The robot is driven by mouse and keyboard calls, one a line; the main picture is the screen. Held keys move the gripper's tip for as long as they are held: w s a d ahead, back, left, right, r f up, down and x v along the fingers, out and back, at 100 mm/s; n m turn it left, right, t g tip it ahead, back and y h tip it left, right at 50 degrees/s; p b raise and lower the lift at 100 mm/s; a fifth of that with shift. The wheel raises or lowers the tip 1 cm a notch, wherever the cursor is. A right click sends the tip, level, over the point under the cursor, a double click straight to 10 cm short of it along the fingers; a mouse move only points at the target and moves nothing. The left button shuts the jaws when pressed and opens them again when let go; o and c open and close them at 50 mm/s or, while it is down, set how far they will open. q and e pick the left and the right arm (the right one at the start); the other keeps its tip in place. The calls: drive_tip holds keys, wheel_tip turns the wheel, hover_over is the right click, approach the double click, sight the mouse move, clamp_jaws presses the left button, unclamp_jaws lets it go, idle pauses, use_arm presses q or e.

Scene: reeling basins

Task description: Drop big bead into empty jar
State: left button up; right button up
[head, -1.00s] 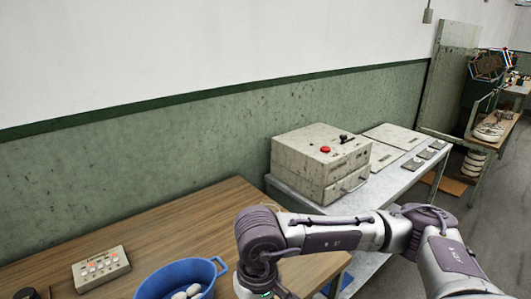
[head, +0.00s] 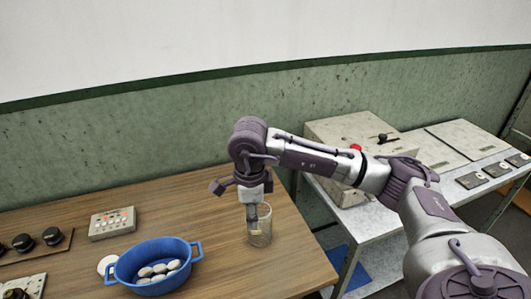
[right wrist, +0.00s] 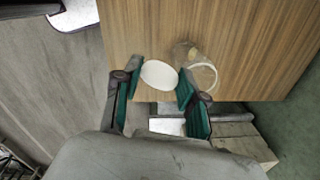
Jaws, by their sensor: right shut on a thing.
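My right gripper (head: 252,217) is low over the wooden table, pointing down at the clear glass jar (head: 260,232). In the head view its fingers overlap the jar's upper part; I cannot tell whether they are inside or in front of it. In the right wrist view the gripper (right wrist: 160,80) is shut on a smooth white oval bead (right wrist: 159,74). The jar also shows in the right wrist view (right wrist: 210,72), just right of the bead, and looks empty. My left gripper is not in view.
A blue two-handled basin (head: 180,277) with several pale oval pieces stands left of the jar. A button box (head: 112,223) and dark knobs (head: 51,236) are farther left. A metal side table (head: 368,248) with a grey machine (head: 340,130) stands at right.

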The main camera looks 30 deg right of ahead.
use_arm(q)
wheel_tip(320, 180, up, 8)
drive_tip(key=p, duration=0.7)
use_arm(e)
drive_tip(key=w+d+r+m, duration=0.2)
drive_tip(key=d+r+m, duration=0.2)
drive_tip(key=m, duration=0.7)
drive_tip(key=w+d+r+m, duration=0.3)
drive_tip(key=m, duration=0.7)
use_arm(q)
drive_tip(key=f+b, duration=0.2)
drive_tip(key=b, duration=0.1)
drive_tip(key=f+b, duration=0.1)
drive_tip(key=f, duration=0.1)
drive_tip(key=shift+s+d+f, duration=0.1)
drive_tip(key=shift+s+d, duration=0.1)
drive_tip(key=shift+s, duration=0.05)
use_arm(e)
drive_tip(key=shift+m+g, duration=0.3)
drive_tip(key=f, duration=0.6)
drive_tip(key=shift+d, duration=0.2)
drive_tip(key=shift+r, duration=0.1)
drive_tip(key=o, duration=0.7)
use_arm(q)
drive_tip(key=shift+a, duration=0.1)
use_arm(e)
wheel_tip(320, 180, up, 12)
drive_tip(key=shift+w+a, duration=0.15)
